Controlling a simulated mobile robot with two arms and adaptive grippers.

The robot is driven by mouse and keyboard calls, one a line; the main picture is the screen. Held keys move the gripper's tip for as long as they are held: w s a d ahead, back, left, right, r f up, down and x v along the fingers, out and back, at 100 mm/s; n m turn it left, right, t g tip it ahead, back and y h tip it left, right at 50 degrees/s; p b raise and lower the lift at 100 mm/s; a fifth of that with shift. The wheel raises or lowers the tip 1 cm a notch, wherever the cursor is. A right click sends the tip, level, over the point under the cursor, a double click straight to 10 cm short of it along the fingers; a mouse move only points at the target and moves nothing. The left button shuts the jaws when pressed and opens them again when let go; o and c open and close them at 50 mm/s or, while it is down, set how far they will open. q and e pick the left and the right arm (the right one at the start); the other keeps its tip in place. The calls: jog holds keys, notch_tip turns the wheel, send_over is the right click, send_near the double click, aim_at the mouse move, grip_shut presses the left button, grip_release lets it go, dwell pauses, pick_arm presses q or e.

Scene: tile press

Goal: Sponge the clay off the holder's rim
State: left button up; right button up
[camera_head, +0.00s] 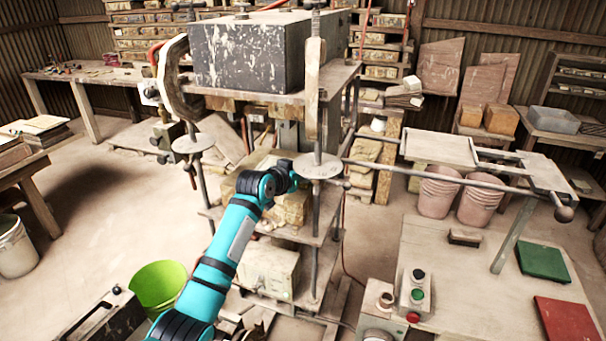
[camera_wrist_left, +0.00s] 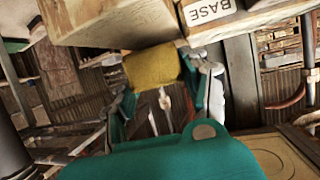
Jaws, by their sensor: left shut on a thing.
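My left gripper (camera_wrist_left: 158,76) is shut on a yellow sponge (camera_wrist_left: 152,66) in the left wrist view. The sponge sits between the two fingers, close under a pale wooden block (camera_wrist_left: 110,22). I cannot tell whether it touches the block. A white label reading "BASE" (camera_wrist_left: 208,10) is beside this block; whether the block is the holder is unclear. I cannot make out clay on a rim. In the head view my teal left arm reaches into the press (camera_head: 330,80), and its fingers and the sponge are hidden. My right gripper is not in view.
A heavy dark block (camera_head: 245,55) rests on top of the press, with metal rods and discs around my arm. A green bucket (camera_head: 158,284) stands at lower left. A button box (camera_head: 415,292), a green tile (camera_head: 543,262) and a red tile (camera_head: 567,320) are on the right table.

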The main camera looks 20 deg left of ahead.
pick_arm(q)
jog(key=shift+r, duration=0.1)
jog(key=shift+f, duration=0.35)
dwell(0.4)
jog(key=shift+w, duration=0.15)
jog(key=shift+w+a, duration=0.2)
jog(key=shift+w, duration=0.5)
dwell(0.6)
